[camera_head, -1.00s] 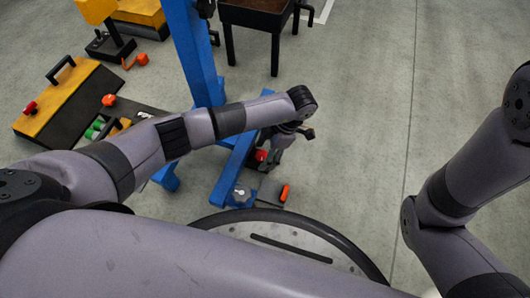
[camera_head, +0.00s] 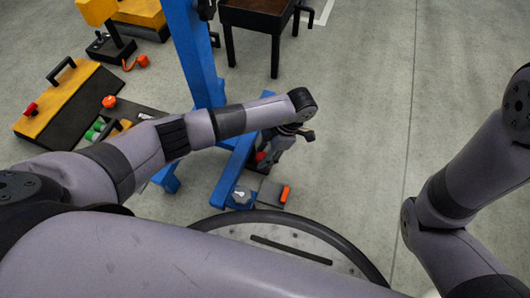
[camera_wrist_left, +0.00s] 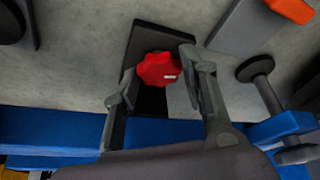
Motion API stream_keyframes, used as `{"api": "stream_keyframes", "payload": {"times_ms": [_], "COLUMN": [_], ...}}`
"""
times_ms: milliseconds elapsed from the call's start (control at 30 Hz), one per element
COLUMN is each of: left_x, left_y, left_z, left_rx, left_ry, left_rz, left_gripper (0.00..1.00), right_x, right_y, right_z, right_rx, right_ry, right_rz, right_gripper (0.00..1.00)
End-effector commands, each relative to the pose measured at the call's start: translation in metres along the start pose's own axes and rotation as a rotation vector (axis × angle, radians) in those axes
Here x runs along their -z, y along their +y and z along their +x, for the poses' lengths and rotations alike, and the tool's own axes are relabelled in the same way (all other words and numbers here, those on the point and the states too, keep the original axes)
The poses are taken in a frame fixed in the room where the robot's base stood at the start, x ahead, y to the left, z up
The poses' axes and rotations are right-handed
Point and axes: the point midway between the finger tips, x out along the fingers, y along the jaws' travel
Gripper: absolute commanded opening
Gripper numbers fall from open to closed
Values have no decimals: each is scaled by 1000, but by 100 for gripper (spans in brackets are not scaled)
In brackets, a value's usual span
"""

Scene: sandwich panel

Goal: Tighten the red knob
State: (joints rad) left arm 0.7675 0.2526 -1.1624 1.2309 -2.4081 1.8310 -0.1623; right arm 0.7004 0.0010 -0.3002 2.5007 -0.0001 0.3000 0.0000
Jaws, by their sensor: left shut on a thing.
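The red knob (camera_wrist_left: 158,69) is a lobed disc with a small pale label, mounted on a dark plate (camera_wrist_left: 152,36). My left gripper (camera_wrist_left: 157,64) is shut on it, one finger against each side in the left wrist view. In the head view, the left gripper (camera_head: 268,158) points down beside the blue stand, and only a little of the knob (camera_head: 259,156) shows past the fingers. How far the knob is turned cannot be told. My right arm comes in at the right of the head view, but its gripper is out of frame.
The blue stand (camera_head: 196,60) rises behind the gripper. A grey block with an orange part (camera_head: 285,194) and a pale knob on a blue foot (camera_head: 240,196) are close by. A yellow-topped panel (camera_head: 68,95) lies at the left. The floor at the right is clear.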

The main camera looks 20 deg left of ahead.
Motion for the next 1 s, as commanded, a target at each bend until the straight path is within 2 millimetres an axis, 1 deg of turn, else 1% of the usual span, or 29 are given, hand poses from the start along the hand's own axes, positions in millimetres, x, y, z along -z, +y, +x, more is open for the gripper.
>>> {"api": "stream_keyframes", "payload": {"times_ms": [267,700,1000], "left_x": [1,2,1], "left_y": [-1,-4,-5], "left_z": [-3,-3,-2], "left_rx": [-45,-174,-236], "left_ry": [-1,-1,-2], "left_rz": [102,417,570], "left_gripper": [11,11,11], "right_x": [-4,-12,-15], "right_y": [2,7,9], "right_z": [10,33,42], "right_rx": [-1,-2,-2], "right_ry": [-1,-1,-1], "right_rz": [0,0,0], "right_gripper": [62,62,62]}}
